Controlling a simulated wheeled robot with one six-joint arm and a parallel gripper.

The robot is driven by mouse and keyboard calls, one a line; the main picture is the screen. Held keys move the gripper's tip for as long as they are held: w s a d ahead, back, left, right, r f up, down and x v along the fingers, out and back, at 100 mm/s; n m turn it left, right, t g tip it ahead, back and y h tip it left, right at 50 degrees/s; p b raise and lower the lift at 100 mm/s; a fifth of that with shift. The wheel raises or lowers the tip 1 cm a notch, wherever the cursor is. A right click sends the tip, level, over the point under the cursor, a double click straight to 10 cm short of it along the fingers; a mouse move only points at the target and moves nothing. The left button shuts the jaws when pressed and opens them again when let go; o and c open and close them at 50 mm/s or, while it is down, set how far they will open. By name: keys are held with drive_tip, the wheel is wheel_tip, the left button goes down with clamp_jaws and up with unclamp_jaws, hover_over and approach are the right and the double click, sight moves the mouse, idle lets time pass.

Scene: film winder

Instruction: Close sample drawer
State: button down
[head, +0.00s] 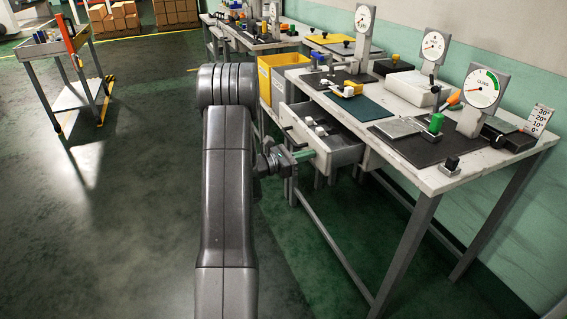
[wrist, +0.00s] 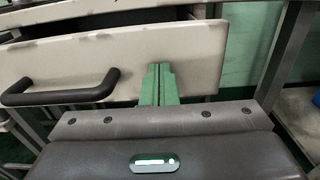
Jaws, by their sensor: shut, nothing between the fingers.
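The sample drawer (head: 346,155) sticks out from under the workbench in the head view, with small pale items inside. Its pale front panel (wrist: 190,50) fills the upper part of the wrist view, tilted in the picture. A black bar handle (wrist: 62,92) is on the panel at the left. My gripper (head: 304,154) is at the front of the drawer, near its right end. In the wrist view its green fingers (wrist: 160,72) are shut together and empty, right of the handle, with tips over the panel. I cannot tell whether they touch it.
The workbench (head: 445,178) carries dial gauges (head: 483,88), dark mats and small fixtures. A yellow bin (head: 284,60) stands left of the drawer. A tool cart (head: 45,50) stands far left. The floor left of my arm is clear.

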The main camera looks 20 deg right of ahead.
sight(337, 147)
drive_tip(key=d+b, duration=0.1)
drive_tip(key=d, duration=1.1)
drive_tip(key=shift+w+d+b, duration=0.1)
drive_tip(key=shift+w+b, duration=0.1)
drive_tip(key=shift+b, duration=0.2)
drive_tip(key=shift+w+a, duration=0.1)
drive_tip(key=shift+a, duration=0.4)
drive_tip(key=a, duration=1.3)
drive_tip(key=shift+s, duration=0.3)
